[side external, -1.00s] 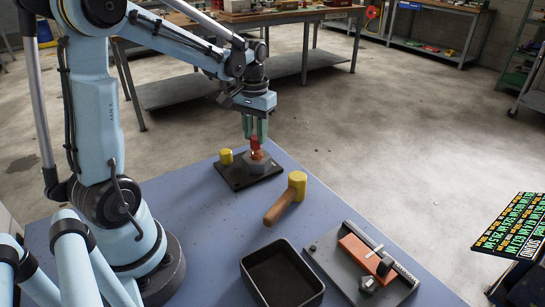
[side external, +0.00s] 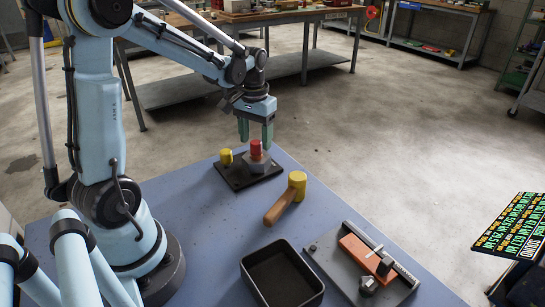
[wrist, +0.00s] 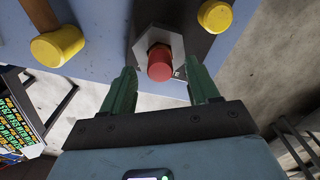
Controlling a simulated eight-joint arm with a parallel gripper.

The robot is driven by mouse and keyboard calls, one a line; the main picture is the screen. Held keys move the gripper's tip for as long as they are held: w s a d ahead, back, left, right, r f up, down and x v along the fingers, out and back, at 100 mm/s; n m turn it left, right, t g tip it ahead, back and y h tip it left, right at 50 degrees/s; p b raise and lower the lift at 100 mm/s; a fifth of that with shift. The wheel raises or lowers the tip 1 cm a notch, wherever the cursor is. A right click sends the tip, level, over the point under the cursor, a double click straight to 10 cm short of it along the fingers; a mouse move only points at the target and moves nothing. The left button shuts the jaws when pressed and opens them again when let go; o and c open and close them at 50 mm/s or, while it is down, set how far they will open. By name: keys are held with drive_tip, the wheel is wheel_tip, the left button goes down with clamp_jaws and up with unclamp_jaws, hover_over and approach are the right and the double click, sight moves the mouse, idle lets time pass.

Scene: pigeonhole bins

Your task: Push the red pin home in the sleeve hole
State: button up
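The red pin (side external: 256,147) stands upright in the grey hexagonal block (side external: 257,166) on a dark base plate (side external: 236,179), its red head above the block. A brown collar shows under the head. In the wrist view the red pin (wrist: 160,66) is seen from above, in front of the grey block (wrist: 143,42). My gripper (side external: 255,144) is open over the block, one finger on each side of the pin's head with gaps between. The wrist view also shows my gripper (wrist: 161,70) with its green fingers spread and nothing held. The hole's inside is hidden.
A yellow peg (side external: 227,156) stands on the plate's left corner. A mallet (side external: 297,181) with a yellow head and wooden handle lies nearby on the blue table (side external: 200,222). A black tray (side external: 250,284) and a fixture with an orange block (side external: 362,254) are in front.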

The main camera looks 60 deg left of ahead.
drive_tip(key=shift+r, duration=2.55)
wheel_tip(320, 180, up, 12)
drive_tip(key=s+d+f+m+t, duration=0.2)
drive_tip(key=d+f+t, duration=0.1)
drive_tip(key=d+f, duration=0.2)
drive_tip(key=s+d+f+m+t, duration=0.3)
drive_tip(key=d+f, duration=0.3)
drive_tip(key=d, duration=0.4)
drive_tip(key=shift+s+d+t, duration=0.25)
drive_tip(key=shift+s+t, duration=0.05)
drive_tip(key=shift+t, duration=0.3)
